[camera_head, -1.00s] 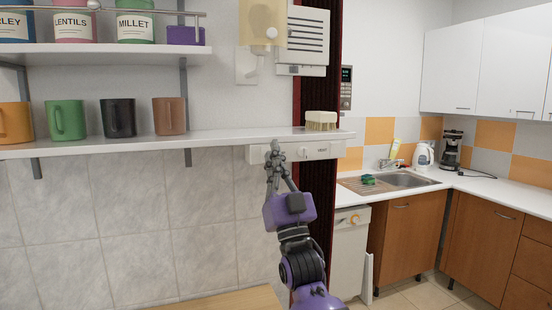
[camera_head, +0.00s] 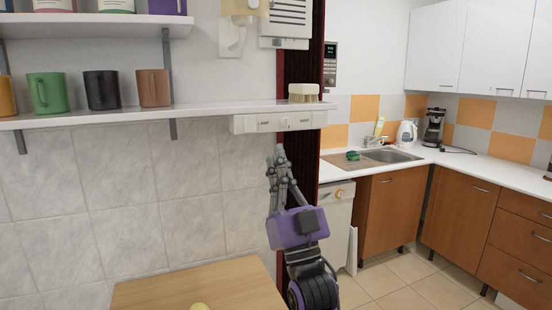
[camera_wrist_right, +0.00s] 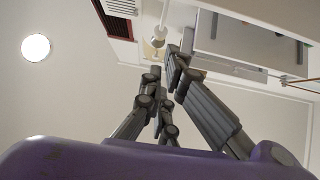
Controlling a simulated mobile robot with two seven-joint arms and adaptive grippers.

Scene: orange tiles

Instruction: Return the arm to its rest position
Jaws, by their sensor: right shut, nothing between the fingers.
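My right gripper (camera_head: 279,153) points upward in front of the tiled wall, below the switch panel (camera_head: 285,121) under the shelf. Its dark fingers are shut and empty, and its body is purple. In the right wrist view the fingers (camera_wrist_right: 170,62) come together toward the shelf underside and a lamp on the ceiling. My left arm and left gripper are not in view.
A wooden table top (camera_head: 190,283) lies below at the front. A dark red post (camera_head: 303,170) stands just behind the gripper. The kitchen counter and sink (camera_head: 390,155) are at the right.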

